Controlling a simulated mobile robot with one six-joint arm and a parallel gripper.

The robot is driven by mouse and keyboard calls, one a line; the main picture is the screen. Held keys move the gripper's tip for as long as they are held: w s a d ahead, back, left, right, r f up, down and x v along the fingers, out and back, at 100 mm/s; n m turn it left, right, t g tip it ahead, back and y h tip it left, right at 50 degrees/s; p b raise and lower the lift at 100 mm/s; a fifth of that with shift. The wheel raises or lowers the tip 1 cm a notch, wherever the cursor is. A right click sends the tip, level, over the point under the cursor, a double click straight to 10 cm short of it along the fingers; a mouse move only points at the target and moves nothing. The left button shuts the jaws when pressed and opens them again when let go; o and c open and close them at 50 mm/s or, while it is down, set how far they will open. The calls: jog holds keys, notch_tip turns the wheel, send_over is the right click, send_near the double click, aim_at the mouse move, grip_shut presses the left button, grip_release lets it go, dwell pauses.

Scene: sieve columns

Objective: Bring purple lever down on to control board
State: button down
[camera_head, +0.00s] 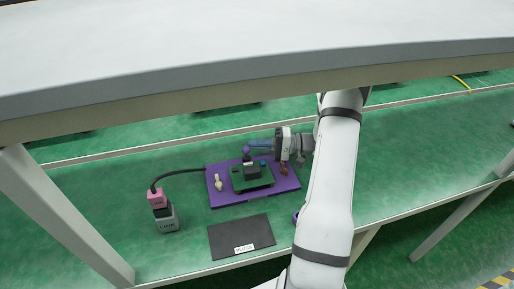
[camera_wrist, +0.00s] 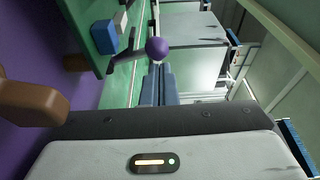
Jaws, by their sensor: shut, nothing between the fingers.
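A purple base plate (camera_head: 285,184) lies on the green bench and carries the dark green control board (camera_head: 238,184). The board also shows in the wrist view (camera_wrist: 92,12) with a blue block on it. The purple lever's round knob (camera_wrist: 157,47) stands just beyond my fingertips in the wrist view; in the head view the knob (camera_head: 247,151) is small at the board's far edge. My gripper (camera_head: 254,148) reaches in from the right with its blue fingers shut and empty, close to the knob. I cannot tell whether they touch it. The lever's foot is partly hidden.
A cream peg (camera_head: 218,182) stands left of the board and a brown piece (camera_head: 284,169) right of it, near my gripper. A pink and grey device (camera_head: 164,212) with a black cable stands at left. A black labelled plate (camera_head: 241,236) lies in front. A shelf overhangs the bench.

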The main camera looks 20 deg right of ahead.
jog(key=shift+s+a, duration=0.2)
jog(key=shift+s, duration=0.05)
dwell(0.3)
jog(key=shift+w+b, duration=0.1)
jog(key=shift+b, duration=0.2)
jog(key=shift+w+d+r, duration=0.1)
jog(key=shift+w+d, duration=0.1)
jog(key=shift+w+d+r+b, duration=0.25)
jog(key=shift+w+d, duration=0.2)
jog(key=shift+w, duration=0.15)
jog(key=shift+w+d+r+b, duration=0.2)
jog(key=shift+w+d, duration=0.2)
jog(key=shift+w, duration=0.15)
jog(key=v, duration=1)
jog(key=shift+w+d+f+b, duration=0.1)
jog(key=shift+w+f+b, duration=0.05)
jog(key=shift+f+b, duration=0.2)
